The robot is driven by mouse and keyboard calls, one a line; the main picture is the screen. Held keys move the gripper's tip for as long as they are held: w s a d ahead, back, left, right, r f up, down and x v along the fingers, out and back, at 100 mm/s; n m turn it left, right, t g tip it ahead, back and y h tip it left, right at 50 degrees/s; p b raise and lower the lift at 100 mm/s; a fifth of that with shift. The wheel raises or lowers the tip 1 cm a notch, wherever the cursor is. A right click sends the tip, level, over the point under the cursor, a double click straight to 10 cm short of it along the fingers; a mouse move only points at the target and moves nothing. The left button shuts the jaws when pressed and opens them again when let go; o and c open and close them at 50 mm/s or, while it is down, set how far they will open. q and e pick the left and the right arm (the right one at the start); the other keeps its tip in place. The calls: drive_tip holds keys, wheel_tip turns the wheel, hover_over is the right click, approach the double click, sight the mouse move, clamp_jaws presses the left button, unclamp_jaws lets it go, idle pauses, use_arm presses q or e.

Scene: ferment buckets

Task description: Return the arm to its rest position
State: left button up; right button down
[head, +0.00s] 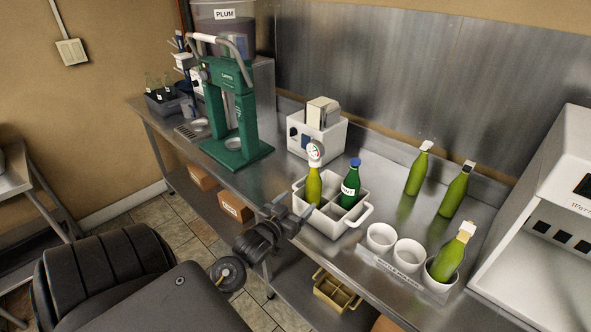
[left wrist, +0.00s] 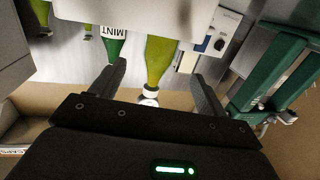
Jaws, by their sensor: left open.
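My left arm comes in from the lower left in the head view. Its gripper (head: 291,212) is open and empty, just in front of the left side of a white bottle carrier (head: 343,233). In the left wrist view the two fingers of the gripper (left wrist: 158,85) are spread apart. A light green bottle with a round gauge on top (head: 314,187) stands in the carrier; in the wrist view this bottle (left wrist: 158,60) shows between the fingers, seemingly beyond them. A dark green bottle with a blue cap (head: 350,185) stands beside it, labelled MINT in the wrist view (left wrist: 113,38).
A green press (head: 238,115) and a white box (head: 317,140) stand behind the carrier. White cups (head: 381,237) sit at right, one holding a tilted bottle (head: 449,256). Two bottles (head: 418,172) stand behind. A white machine (head: 545,220) fills the right.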

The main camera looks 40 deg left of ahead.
idle(0.4)
use_arm(q)
drive_tip(key=s+d+f+m+g+h, duration=0.2)
drive_tip(key=s+d+f+g, duration=0.5)
drive_tip(key=s+d+f, duration=0.35)
drive_tip(key=s+d+f+m+g+h, duration=0.25)
drive_tip(key=s+d+g, duration=0.55)
drive_tip(key=s, duration=0.6)
wheel_tip(320, 180, down, 27)
drive_tip(key=d+b, duration=0.1)
drive_tip(key=s+a+f+g+b, duration=0.1)
drive_tip(key=s+a+f, duration=0.2)
drive_tip(key=s+f, duration=1.4)
drive_tip(key=shift+s+f+y, duration=0.15)
drive_tip(key=shift+f+y, duration=0.3)
